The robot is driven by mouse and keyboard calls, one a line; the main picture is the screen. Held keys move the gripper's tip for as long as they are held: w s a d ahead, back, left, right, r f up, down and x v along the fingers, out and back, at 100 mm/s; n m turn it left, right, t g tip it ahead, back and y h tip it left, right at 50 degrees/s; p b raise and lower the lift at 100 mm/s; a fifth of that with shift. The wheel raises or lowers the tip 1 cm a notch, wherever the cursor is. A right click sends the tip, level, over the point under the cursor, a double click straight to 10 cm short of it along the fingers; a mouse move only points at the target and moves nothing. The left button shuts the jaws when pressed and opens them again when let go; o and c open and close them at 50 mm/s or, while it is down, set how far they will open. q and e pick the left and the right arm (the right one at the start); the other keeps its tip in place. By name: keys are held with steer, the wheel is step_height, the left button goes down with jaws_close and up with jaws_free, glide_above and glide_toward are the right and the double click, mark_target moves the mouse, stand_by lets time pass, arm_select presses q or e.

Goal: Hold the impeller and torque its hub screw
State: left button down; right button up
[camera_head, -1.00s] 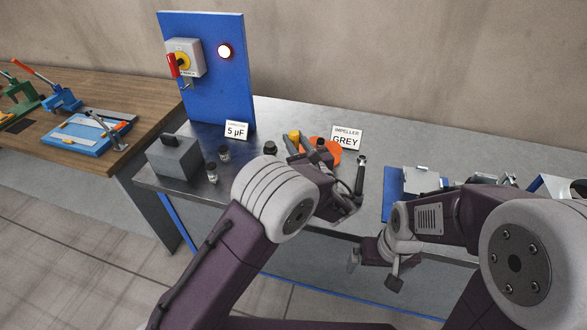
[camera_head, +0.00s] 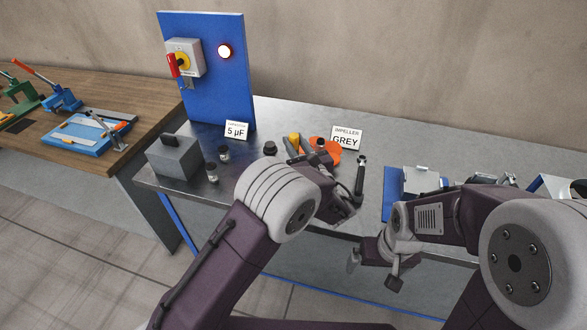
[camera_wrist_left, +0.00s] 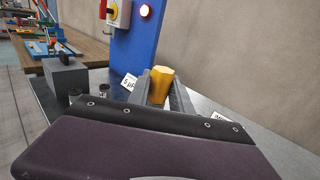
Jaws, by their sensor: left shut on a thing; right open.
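An orange impeller (camera_head: 333,157) with a dark hub lies on the grey bench, in front of the IMPELLER GREY sign (camera_head: 346,138). My left gripper (camera_head: 293,147) is just left of it, shut on a yellow piece (camera_head: 294,139). The left wrist view shows the yellow piece (camera_wrist_left: 162,84) upright between the two grey fingers (camera_wrist_left: 164,98). A dark-handled tool with a silver head (camera_head: 361,172) stands right of the impeller. My right gripper (camera_head: 373,270) is open and empty in front of the bench edge.
A blue panel (camera_head: 205,80) with a red-handled switch and a lit lamp stands at the back left. A grey box (camera_head: 172,157), small dark jars (camera_head: 212,172) and a 5 µF sign (camera_head: 236,131) are left of my gripper. A blue mat (camera_head: 392,192) with metal parts lies right.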

arm_select(q)
steer(key=shift+f, duration=0.15)
steer(key=c, duration=1.5)
jaws_free()
steer(key=o, duration=1.5)
